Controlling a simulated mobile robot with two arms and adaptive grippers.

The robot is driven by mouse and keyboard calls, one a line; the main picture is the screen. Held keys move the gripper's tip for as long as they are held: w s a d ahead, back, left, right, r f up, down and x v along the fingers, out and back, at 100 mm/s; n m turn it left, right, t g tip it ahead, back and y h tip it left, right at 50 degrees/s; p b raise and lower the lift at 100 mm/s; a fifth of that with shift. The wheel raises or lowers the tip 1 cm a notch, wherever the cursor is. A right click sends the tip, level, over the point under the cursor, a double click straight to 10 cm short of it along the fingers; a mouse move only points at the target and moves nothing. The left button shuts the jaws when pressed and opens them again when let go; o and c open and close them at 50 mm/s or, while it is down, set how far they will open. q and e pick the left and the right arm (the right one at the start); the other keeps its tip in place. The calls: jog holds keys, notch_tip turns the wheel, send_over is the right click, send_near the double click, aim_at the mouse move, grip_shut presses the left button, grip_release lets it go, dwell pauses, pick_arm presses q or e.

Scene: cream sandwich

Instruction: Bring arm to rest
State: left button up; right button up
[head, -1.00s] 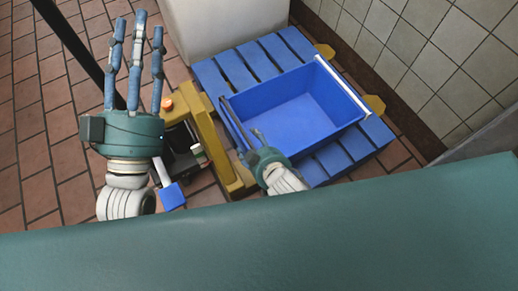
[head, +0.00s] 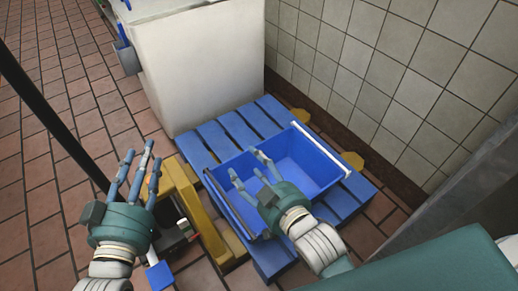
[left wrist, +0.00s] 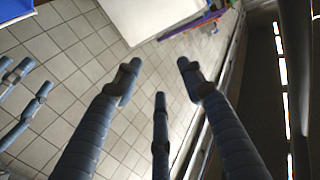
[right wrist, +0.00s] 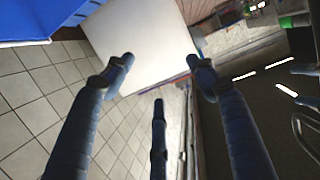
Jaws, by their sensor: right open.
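My left gripper (head: 142,157) is open and empty at the lower left of the head view, beside the yellow pallet jack. In the left wrist view its fingers (left wrist: 158,75) are spread with nothing between them. My right gripper (head: 247,168) is open and appears in front of the blue crate (head: 318,158); I cannot tell whether it touches the crate. In the right wrist view its fingers (right wrist: 159,65) are apart and empty. The crate looks empty inside and sits on a blue pallet (head: 216,140).
A yellow pallet jack (head: 198,205) stands left of the pallet. A large white box-shaped unit (head: 205,65) stands behind it. A tiled wall (head: 400,75) runs along the right. A dark pole (head: 45,120) crosses the left side. Brick-tiled floor on the left is mostly clear.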

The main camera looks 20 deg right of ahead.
jog(key=d+r+t, duration=0.3)
jog(key=r, duration=0.8)
jog(key=shift+r, duration=0.1)
